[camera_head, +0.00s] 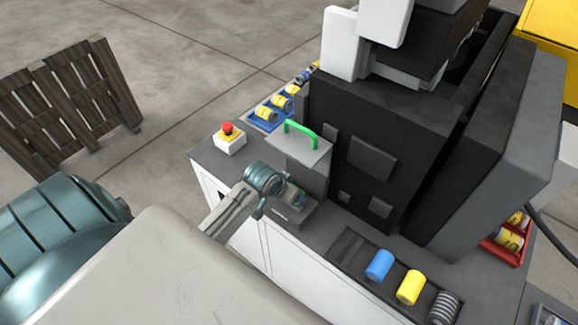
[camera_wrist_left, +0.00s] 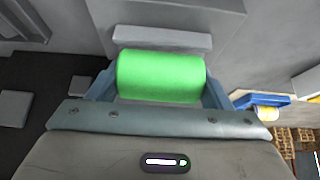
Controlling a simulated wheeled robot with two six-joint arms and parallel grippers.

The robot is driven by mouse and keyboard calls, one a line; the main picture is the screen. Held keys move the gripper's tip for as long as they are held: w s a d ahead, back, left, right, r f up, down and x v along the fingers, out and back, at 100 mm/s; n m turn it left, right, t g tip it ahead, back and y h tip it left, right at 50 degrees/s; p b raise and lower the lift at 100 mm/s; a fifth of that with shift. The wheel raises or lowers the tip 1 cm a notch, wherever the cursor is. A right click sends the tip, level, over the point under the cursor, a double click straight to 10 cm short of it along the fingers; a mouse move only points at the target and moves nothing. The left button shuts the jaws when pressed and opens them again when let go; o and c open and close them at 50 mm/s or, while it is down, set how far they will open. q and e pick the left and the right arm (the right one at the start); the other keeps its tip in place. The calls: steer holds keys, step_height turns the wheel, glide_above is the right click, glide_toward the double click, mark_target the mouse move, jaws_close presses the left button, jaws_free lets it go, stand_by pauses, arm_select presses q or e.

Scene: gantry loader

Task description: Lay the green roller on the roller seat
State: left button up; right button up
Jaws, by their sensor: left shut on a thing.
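The green roller (camera_wrist_left: 160,76) lies crosswise between the blue fingers of my left gripper (camera_wrist_left: 158,88) in the left wrist view. The gripper is shut on it at both ends. In the head view my left gripper (camera_head: 287,197) is low at the front of the machine, and its wrist hides most of the roller. A dark grey block (camera_head: 294,216), which looks like the roller seat, is right at the gripper. I cannot tell whether the roller touches it. A pale grey bar (camera_wrist_left: 162,37) is just beyond the roller in the wrist view. My right gripper is not in view.
A dark rack (camera_head: 348,248) holds blue (camera_head: 379,265), yellow (camera_head: 411,287) and grey (camera_head: 444,307) rollers. A red stop button (camera_head: 228,130) is at the left. The tall dark machine (camera_head: 375,130) blocks the back right.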

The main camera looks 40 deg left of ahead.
arm_select(q)
steer(key=shift+f, duration=0.15)
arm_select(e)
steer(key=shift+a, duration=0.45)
arm_select(q)
steer(key=o, duration=1.1)
steer(key=shift+o, duration=0.2)
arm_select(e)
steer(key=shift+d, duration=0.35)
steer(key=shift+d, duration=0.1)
arm_select(q)
steer(key=shift+s+a+r, duration=0.1)
steer(key=shift+s+r, duration=0.15)
steer(key=shift+r, duration=0.2)
steer(key=w+r+v, duration=0.1)
steer(key=w+v, duration=0.1)
steer(key=v, duration=1.3)
steer(key=shift+w+d+r, duration=0.2)
steer(key=shift+w+r, duration=0.05)
